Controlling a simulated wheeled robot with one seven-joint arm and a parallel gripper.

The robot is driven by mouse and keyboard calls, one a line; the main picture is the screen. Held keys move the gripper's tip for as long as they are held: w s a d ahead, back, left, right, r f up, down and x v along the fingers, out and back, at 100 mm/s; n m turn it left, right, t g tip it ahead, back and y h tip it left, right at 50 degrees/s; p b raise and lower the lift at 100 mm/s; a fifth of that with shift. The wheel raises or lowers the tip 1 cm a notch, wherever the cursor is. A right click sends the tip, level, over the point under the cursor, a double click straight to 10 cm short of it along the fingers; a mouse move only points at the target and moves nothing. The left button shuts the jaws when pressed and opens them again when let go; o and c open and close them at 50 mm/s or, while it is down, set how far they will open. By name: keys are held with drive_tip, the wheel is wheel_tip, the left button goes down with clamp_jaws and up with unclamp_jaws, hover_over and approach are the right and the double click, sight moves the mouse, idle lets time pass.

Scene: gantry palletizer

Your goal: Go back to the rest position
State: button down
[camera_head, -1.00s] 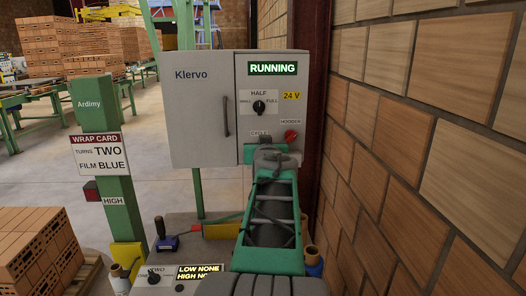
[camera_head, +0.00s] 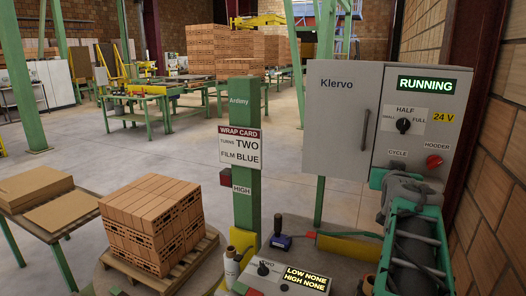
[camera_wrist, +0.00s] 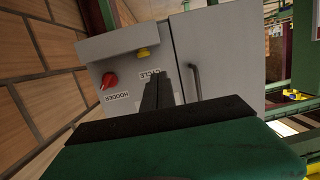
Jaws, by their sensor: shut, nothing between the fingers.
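My gripper (camera_wrist: 157,88) shows in the wrist view as two dark fingers pressed together, empty. It points at the front of the grey Klervo control cabinet (camera_wrist: 215,60), which appears upside down there. The fingertips overlap the area by the CYCLE label, below the yellow button (camera_wrist: 143,53) in that picture; whether they touch the cabinet cannot be told. The red HOODER knob (camera_wrist: 109,80) is to their left. In the head view, my green and grey arm stands before the right part of the cabinet (camera_head: 340,150) and hides its lower right. The cabinet display (camera_head: 428,85) reads RUNNING.
A brick wall (camera_head: 495,190) is close on the right. A green post (camera_head: 243,165) carries a wrap card reading TWO turns, film BLUE. A lower panel (camera_head: 290,282) reads LOW NONE, HIGH NONE. A brick pallet (camera_head: 160,270) stands left, and open floor (camera_head: 90,160) lies behind.

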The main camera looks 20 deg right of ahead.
drive_tip(key=w+a+f+n+g+y, duration=0.1)
drive_tip(key=w+a+f+n+y, duration=0.1)
drive_tip(key=a+f, duration=0.5)
drive_tip(key=w+a+f+n+y, duration=0.1)
drive_tip(key=a+f+y, duration=0.15)
drive_tip(key=a, duration=0.75)
drive_tip(key=w+a+f+n+g+y, duration=0.1)
drive_tip(key=w+a+f+n+y, duration=0.15)
drive_tip(key=a+f, duration=0.45)
drive_tip(key=s+a+f+n+g+y, duration=0.2)
drive_tip(key=s+a+f, duration=0.3)
drive_tip(key=a, duration=0.5)
drive_tip(key=s+a+f+n+g+y, duration=0.2)
drive_tip(key=s+a+f, duration=0.3)
drive_tip(key=s+a, duration=0.5)
drive_tip(key=shift+a+g, duration=0.65)
drive_tip(key=shift+g, duration=0.25)
